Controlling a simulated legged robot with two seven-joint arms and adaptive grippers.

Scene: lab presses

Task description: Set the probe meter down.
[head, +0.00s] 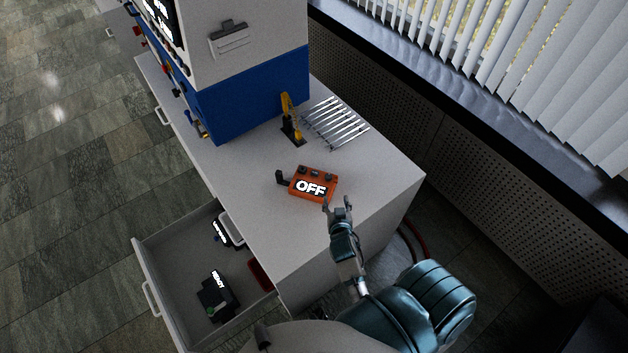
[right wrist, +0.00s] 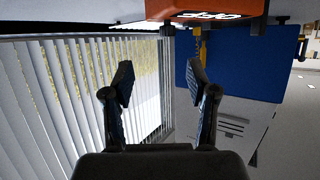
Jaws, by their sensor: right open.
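The orange probe meter (head: 312,184) with a lit OFF display rests on the grey cabinet top, its dark handle-like part at its left side. Its orange casing with the OFF letters also shows at the top edge of the right wrist view (right wrist: 210,10), cut off there. My right gripper (head: 338,203) is at the meter's near right edge, its two fingers spread. In the right wrist view the open fingers (right wrist: 160,85) have nothing between them; the meter lies beyond their tips. I cannot tell whether a finger touches it. My left gripper is not in view.
A blue and white press (head: 250,95) stands behind on the cabinet top (head: 285,245). A yellow-black clamp (head: 291,120) and a row of metal rods (head: 337,123) lie beyond the meter. An open drawer (head: 165,290) at left holds a black READY device (head: 217,295). A perforated wall panel (head: 480,190) runs at right.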

